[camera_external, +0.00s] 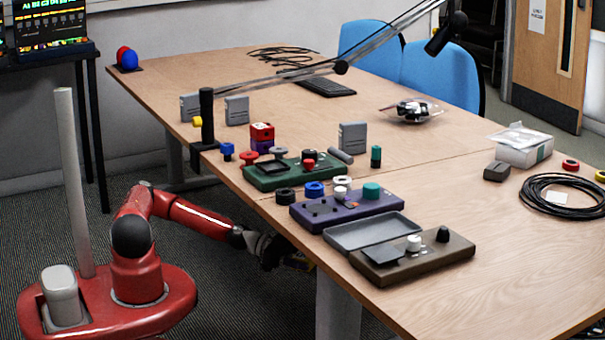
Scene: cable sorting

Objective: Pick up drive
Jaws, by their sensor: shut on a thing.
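My gripper (284,254) is low beside the front edge of the table, at about tabletop height or below it. It is shut on a small dark thing with a yellowish part (299,262). Most of this thing is hidden by the fingers and the table edge, so I cannot tell whether it is the drive. Grey upright blocks stand on the table: two at the back left (237,110) and one behind the green device (352,136). No label marks any of them as the drive.
On the wooden table (510,270) stand a green device (270,180), a purple device (345,212) and a brown device (420,262) with an open lid, near the front edge. Several small coloured knobs lie around them. A black cable coil (535,203) lies at right. A lamp arm crosses above.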

